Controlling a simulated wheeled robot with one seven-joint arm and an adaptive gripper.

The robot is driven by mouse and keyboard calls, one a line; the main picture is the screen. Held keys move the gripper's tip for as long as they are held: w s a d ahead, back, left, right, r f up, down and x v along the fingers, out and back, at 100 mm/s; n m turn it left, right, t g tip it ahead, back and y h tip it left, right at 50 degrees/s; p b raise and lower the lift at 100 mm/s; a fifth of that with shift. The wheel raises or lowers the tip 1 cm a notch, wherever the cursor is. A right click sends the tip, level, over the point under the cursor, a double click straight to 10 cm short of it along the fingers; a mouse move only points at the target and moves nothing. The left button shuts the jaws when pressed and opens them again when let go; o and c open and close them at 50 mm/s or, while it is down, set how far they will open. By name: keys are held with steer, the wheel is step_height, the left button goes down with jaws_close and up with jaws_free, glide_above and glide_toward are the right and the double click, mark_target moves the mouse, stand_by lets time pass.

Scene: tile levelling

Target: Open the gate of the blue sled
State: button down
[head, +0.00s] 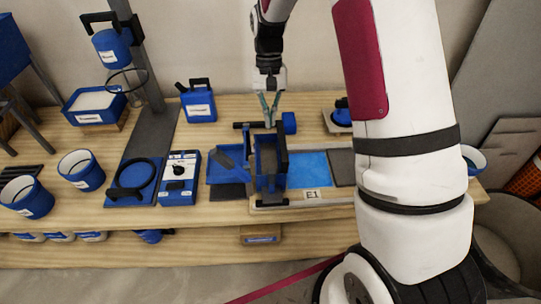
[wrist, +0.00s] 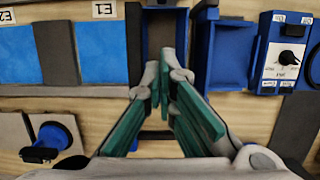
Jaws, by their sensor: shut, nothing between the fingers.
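The blue sled (head: 266,182) stands on the bench in the head view, a box with dark upright parts, left of the blue tile bed. It also shows in the wrist view (wrist: 204,45), with an open channel beside its blue wall. A dark bar with a blue knob (head: 289,123) lies across its far end; I cannot tell whether this belongs to the gate. My gripper (head: 270,121) is shut and empty, pointing down over the sled's far end. In the wrist view its green fingers (wrist: 167,85) converge below the channel. Whether they touch anything is unclear.
A blue tray (head: 228,168) adjoins the sled on the left, with a control box (head: 180,178) beyond it. The blue tile bed (head: 307,168), marked E1, lies right. A blue jug (head: 198,101) stands behind left. My arm hides the bench's right part.

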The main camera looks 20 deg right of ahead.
mark_target(272, 182)
steer(key=s+a+f, duration=0.2)
steer(key=s+f, duration=0.4)
steer(key=f, duration=0.3)
steer(key=shift+f+p, duration=0.3)
